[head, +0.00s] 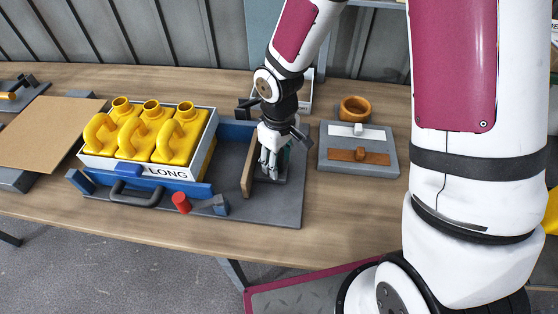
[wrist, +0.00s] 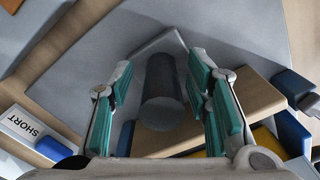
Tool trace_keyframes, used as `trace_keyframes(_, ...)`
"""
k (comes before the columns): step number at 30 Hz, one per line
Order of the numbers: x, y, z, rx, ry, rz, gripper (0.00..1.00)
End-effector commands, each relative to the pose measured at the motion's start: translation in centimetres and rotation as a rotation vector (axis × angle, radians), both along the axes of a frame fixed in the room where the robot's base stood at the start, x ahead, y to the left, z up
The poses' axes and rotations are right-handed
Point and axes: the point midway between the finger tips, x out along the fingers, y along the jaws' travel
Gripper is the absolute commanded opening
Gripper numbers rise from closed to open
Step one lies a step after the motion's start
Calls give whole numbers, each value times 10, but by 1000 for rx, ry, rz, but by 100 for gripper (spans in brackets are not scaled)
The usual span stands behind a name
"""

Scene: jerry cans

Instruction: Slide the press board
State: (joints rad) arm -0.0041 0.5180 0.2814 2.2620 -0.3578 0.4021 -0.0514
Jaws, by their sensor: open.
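The press board (head: 249,166) is a tan wooden board standing upright on a grey base plate (head: 285,213), right of the yellow jerry cans. In the wrist view its wood (wrist: 255,97) shows beside and behind my fingers. My gripper (head: 268,168) points down just right of the board. In the wrist view my gripper (wrist: 160,95) is open, its teal pads on either side of a dark grey cylinder (wrist: 162,90), which looks like a handle. Small gaps show between the pads and the cylinder. My fingers hide the base of the handle in the head view.
Three yellow jerry cans (head: 178,136) stand in a white crate labelled LONG (head: 203,168), with a blue clamp bar and black handle in front. A red cylinder (head: 181,203) is nearby. A grey block with a wooden slider (head: 358,168) and an orange ring (head: 354,108) lie right.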

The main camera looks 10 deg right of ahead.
Motion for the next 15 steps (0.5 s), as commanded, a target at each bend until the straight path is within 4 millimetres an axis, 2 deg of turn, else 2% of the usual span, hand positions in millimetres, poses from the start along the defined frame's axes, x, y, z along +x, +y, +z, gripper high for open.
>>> trace_keyframes(9, 1, -1, 62, 0, -6, -2, 44)
trace_keyframes(15, 1, -1, 95, -1, -3, 0, 44)
